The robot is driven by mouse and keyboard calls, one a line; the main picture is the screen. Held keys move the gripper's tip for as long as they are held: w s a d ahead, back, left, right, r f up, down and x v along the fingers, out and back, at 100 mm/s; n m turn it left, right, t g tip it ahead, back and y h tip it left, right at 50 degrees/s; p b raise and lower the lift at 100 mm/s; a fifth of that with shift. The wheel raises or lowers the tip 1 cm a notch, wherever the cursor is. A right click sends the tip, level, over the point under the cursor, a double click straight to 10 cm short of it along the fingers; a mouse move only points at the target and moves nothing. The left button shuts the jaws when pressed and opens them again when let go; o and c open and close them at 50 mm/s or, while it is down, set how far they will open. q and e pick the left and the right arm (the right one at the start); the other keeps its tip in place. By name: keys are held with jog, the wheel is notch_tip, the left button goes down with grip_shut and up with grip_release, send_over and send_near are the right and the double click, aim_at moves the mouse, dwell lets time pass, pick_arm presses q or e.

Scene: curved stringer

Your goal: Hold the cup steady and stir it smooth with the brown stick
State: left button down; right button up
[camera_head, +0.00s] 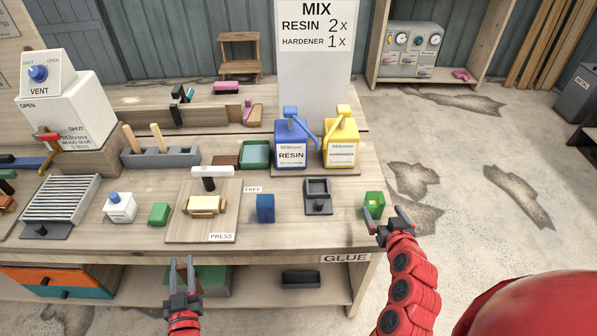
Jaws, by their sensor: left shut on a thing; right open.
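A small green cup (374,204) stands near the table's right edge, with lighter yellow-green showing at its top. My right gripper (391,221) is open and empty, just right of and in front of the cup, in the picture apart from its walls. My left gripper (183,277) is low at the front edge of the table, shut on a thin brown piece (182,267) that looks like the brown stick. Most of that piece is hidden by the fingers. I cannot tell how far it extends.
Blue resin (291,153) and yellow (341,152) pump jugs stand behind the cup. A blue block (265,208), a dark grey holder (318,193) and a press board (187,226) lie left of it. A grey rack (186,157) holds tan-handled tools. Floor lies open at right.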

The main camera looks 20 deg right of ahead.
aim_at(373, 195)
pick_arm(q)
notch_tip(373, 195, down, 8)
jog(key=b, duration=0.6)
jog(key=shift+r, duration=0.25)
pick_arm(e)
jog(key=x, duration=0.5)
jog(key=shift+s+a+f, duration=0.1)
jog(key=shift+s+f, duration=0.05)
jog(key=shift+f, duration=0.25)
jog(key=shift+w+r+p, duration=0.25)
jog(key=shift+w+p, duration=0.3)
jog(key=shift+w, duration=0.1)
jog(key=x, duration=0.3)
jog(key=shift+w+d+f, duration=0.1)
jog(key=shift+d, duration=0.1)
pick_arm(q)
jog(key=shift+r+p, duration=0.3)
jog(key=shift+r, duration=0.7)
pick_arm(e)
jog(key=shift+w+d+f, duration=0.15)
jog(key=shift+w+f, duration=0.05)
jog(key=shift+w, duration=0.35)
jog(key=c, duration=1.4)
